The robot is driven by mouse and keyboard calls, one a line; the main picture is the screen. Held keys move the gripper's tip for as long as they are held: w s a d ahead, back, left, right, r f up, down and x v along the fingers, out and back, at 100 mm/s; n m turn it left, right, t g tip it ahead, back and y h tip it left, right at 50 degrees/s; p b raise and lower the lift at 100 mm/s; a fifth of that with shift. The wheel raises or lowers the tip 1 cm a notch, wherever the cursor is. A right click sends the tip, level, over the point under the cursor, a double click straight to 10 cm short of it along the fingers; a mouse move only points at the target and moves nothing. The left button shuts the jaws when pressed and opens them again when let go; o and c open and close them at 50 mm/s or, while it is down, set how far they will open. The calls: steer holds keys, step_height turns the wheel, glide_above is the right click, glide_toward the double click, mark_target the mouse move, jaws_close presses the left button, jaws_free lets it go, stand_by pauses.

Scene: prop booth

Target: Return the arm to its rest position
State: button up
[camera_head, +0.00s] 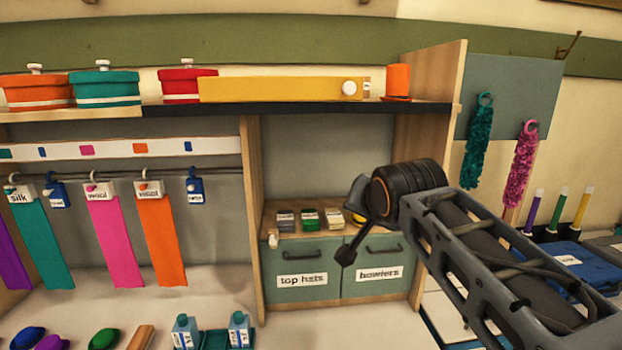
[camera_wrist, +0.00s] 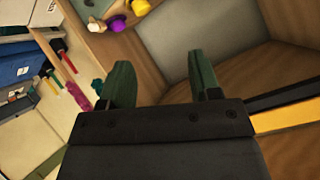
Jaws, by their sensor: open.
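My arm (camera_head: 500,255) reaches in from the lower right in the head view. Its gripper (camera_head: 352,222) is in front of the cubby between the shelf and the two green drawers. In the wrist view the two dark green fingers of my gripper (camera_wrist: 162,76) stand wide apart with nothing between them. Behind them I see the grey back panel and wooden walls of the cubby.
The "top hats" drawer (camera_head: 302,267) and "bowlers" drawer (camera_head: 372,266) are closed below. Small boxes (camera_head: 310,220) stand in the cubby. A yellow box (camera_head: 270,88) lies on the shelf above. Coloured ribbons (camera_head: 162,240) hang at left, boas (camera_head: 524,160) at right.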

steer(key=s+d+f+n+g, duration=0.2)
steer(key=s+f, duration=0.6)
steer(key=f, duration=0.4)
steer(key=s+d+f+n+g, duration=0.2)
steer(key=s+d+f+g, duration=0.2)
steer(key=s+f, duration=0.3)
step_height(320, 180, down, 5)
steer(key=shift+s+f+n+g+h, duration=0.1)
steer(key=shift+s+n+g+h, duration=0.3)
steer(key=shift+g, duration=0.1)
